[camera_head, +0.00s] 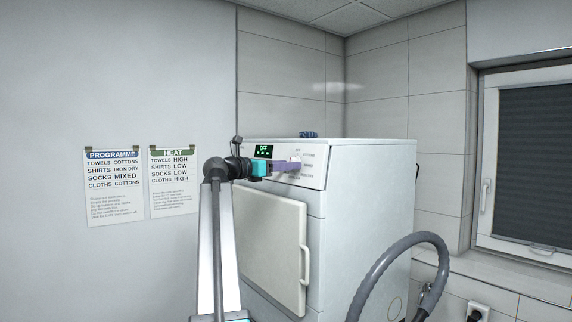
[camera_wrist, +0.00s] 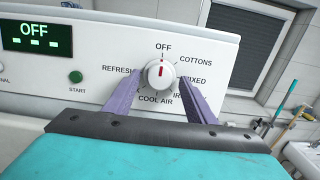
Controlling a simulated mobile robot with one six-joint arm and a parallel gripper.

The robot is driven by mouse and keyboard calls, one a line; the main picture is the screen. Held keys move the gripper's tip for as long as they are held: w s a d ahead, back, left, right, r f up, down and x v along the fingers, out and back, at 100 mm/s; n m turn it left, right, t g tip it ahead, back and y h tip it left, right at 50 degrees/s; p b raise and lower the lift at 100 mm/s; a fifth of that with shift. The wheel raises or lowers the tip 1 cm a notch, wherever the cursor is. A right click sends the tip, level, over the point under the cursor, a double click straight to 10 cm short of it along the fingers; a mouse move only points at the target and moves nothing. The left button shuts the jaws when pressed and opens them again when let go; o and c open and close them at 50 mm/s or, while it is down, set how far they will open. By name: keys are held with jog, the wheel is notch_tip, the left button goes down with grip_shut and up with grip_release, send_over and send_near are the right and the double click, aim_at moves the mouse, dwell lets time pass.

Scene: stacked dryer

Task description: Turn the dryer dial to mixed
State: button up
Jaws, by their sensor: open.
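The dryer dial (camera_wrist: 160,74) is a round white knob with a red mark pointing up at OFF. Labels around it read OFF, COTTONS, MIXED, a partly covered one starting "IR", COOL AIR and REFRESH. My gripper (camera_wrist: 160,90) is open, with one purple finger on each side of the dial's lower half. I cannot tell whether the fingers touch it. In the head view my gripper (camera_head: 288,166) is at the control panel and mostly hides the dial. The white dryer (camera_head: 366,190) stands in the corner, and its green display (camera_wrist: 36,37) reads OFF.
A green START button (camera_wrist: 76,76) sits left of the dial. The dryer door (camera_head: 270,250) is below the panel. A grey hose (camera_head: 400,248) curves at the right. Programme (camera_head: 114,187) and heat (camera_head: 175,182) sheets hang on the left wall. A window (camera_head: 525,150) is at the right.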

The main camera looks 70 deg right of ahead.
jog(key=c, duration=1)
jog(key=shift+m+b, duration=0.3)
jog(key=shift+m, duration=0.1)
jog(key=shift+w+d+r+m+g+y+p, duration=0.15)
jog(key=shift+m+y, duration=0.4)
jog(key=shift+m, duration=2.55)
jog(key=shift+r+m+g+y+p, duration=0.1)
jog(key=shift+m+g+y+p, duration=0.3)
jog(key=shift+m, duration=2.7)
jog(key=shift+w+d+r+m+g+y+p, duration=0.1)
jog(key=shift+m+y, duration=0.55)
jog(key=shift+m, duration=2.45)
